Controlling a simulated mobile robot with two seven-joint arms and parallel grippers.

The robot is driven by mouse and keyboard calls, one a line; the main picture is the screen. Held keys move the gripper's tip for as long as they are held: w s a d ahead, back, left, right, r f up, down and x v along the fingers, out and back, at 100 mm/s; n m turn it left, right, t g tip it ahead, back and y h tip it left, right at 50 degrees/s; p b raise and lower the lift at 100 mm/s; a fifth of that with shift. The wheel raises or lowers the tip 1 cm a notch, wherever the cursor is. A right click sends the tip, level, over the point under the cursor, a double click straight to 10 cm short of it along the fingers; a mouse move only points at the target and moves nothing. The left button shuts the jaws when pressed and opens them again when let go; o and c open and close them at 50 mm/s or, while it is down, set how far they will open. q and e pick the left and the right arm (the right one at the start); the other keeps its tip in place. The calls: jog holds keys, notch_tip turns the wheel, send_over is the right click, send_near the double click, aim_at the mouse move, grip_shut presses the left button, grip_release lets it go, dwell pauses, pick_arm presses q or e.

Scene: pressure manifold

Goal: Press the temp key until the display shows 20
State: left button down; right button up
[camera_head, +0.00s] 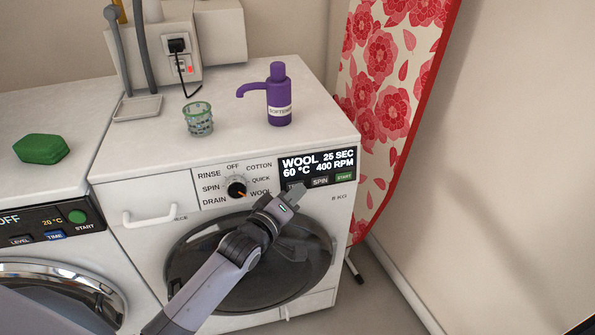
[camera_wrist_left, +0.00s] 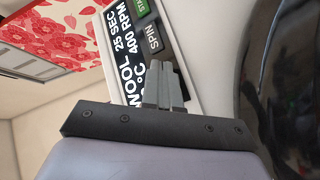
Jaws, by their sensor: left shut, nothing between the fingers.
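The right washer's display (camera_head: 318,160) reads WOOL, 60 °C, 25 SEC and 400 RPM. Below it is a row of keys: the spin key (camera_head: 320,181), the green start key (camera_head: 344,177), and to their left the temp key (camera_head: 290,185), mostly hidden behind my fingers. My left gripper (camera_head: 299,190) is shut and empty, its tips at the temp key; I cannot tell whether they touch it. In the left wrist view the shut fingers (camera_wrist_left: 162,70) cover part of the panel beside the spin key (camera_wrist_left: 154,38), and the temp key is hidden.
The program knob (camera_head: 237,189) points toward WOOL. The round door (camera_head: 190,262) is below my gripper. A purple softener bottle (camera_head: 279,98) and a glass (camera_head: 198,119) stand on top. Another washer (camera_head: 60,285) is at left, with a green sponge (camera_head: 41,148) on top.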

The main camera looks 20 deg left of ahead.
pick_arm(q)
jog(key=shift+w, duration=0.1)
jog(key=shift+s+d+r+p, duration=0.15)
jog(key=shift+s+d+p, duration=0.1)
jog(key=shift+s+p, duration=0.3)
jog(key=s+d+p, duration=0.1)
jog(key=s+p, duration=0.1)
jog(key=s+d+r+p, duration=0.1)
jog(key=s+d+p, duration=0.1)
jog(key=shift+s+d+r, duration=0.15)
jog(key=shift+s+r, duration=0.05)
jog(key=shift+s, duration=0.2)
dwell(0.3)
dwell(0.5)
